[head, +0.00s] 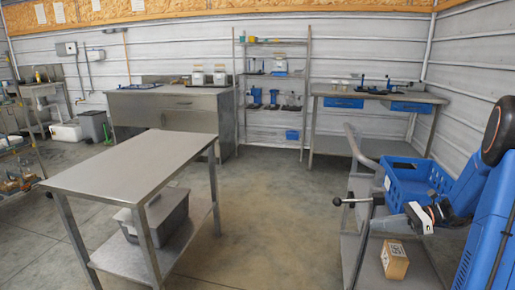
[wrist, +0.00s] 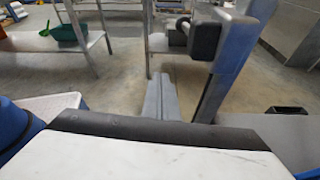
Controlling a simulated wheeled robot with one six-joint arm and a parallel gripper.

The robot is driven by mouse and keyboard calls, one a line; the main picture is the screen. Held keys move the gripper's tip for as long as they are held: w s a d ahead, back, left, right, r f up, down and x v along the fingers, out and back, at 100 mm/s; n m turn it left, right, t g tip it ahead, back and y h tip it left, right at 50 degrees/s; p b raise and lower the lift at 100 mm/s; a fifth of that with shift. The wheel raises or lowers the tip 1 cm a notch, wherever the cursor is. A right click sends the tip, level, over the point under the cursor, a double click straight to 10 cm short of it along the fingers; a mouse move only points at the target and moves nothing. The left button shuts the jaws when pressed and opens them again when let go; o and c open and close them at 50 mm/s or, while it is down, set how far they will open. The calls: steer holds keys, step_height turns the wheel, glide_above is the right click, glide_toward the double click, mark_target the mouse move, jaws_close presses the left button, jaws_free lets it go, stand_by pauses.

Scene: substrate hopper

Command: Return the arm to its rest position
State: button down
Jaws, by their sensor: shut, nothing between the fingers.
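My gripper (head: 420,216) is at the right of the head view, low beside the blue crate and above the cart. In the wrist view, my gripper's grey fingers (wrist: 161,80) are together with nothing between them. The white and black gripper body fills the bottom of that view. My blue arm is folded at the right edge of the head view. A grey post with a dark clamp (wrist: 205,40) stands just right of and beyond the fingers in the wrist view.
A cart (head: 350,252) holds a blue crate (head: 408,182) and a cardboard box (head: 394,260). Its black-knobbed lever (head: 338,201) sticks out left. A steel table (head: 140,165) with a grey bin (head: 165,213) stands left. The floor between is clear. Benches and shelves line the back wall.

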steer(key=s+a+r+n+g+h, duration=0.2)
steer(key=s+a+n+h, duration=0.1)
steer(key=s+a+n, duration=0.3)
steer(key=s+a+r+n+g+h, duration=0.2)
steer(key=s+a+r+n+h, duration=0.1)
steer(key=s+a, duration=0.4)
steer(key=s+a+r+n+t+h, duration=0.2)
steer(key=s+n+t+h, duration=0.3)
steer(key=s+n, duration=0.8)
steer(key=s+a+h, duration=0.1)
steer(key=s+h, duration=0.2)
steer(key=shift+d, duration=0.1)
